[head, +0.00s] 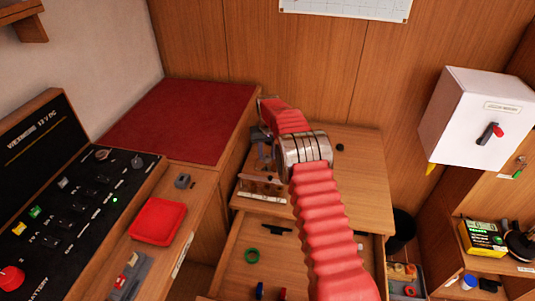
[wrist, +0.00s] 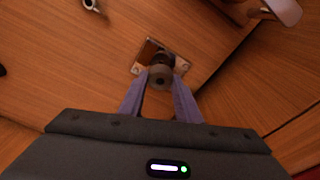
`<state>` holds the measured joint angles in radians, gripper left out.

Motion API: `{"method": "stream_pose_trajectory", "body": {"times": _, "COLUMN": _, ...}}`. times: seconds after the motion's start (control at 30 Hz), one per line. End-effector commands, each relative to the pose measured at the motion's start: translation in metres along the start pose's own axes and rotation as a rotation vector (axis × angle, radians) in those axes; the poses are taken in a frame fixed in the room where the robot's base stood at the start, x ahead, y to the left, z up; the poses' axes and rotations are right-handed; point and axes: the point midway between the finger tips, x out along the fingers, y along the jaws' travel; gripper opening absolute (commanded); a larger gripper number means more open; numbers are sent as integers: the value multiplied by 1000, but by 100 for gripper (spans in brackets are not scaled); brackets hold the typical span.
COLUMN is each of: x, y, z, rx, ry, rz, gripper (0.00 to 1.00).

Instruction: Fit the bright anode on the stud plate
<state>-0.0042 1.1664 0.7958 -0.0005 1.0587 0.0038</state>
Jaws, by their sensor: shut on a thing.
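In the wrist view, my gripper (wrist: 160,94) has its two purple-grey fingers closed in on a small round grey piece with a dark hole in its middle, which I take for the anode (wrist: 160,78). It looks dull in this light. Just beyond it is a square metal plate (wrist: 139,68) with corner screws, which I take for the stud plate. The piece overlaps the plate's middle, so the stud is hidden, and I cannot tell whether they touch. In the head view, my gripper (head: 265,150) is over the wooden counter's left part, partly hidden by my arm.
The wooden counter (head: 360,185) is clear at right except for a small dark knob (head: 340,147). Below it, an open drawer holds a green ring (head: 251,255). A red tray (head: 157,219) and a control panel (head: 85,200) are at left. A white box (head: 475,115) hangs at right.

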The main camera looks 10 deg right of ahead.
Motion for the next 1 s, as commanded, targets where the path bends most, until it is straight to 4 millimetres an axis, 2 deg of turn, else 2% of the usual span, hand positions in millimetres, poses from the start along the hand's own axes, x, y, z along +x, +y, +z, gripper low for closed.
{"method": "stream_pose_trajectory", "body": {"times": 1.0, "x": 21, "y": 0, "z": 2, "rx": 0, "ry": 1, "rz": 0, "gripper": 4}}
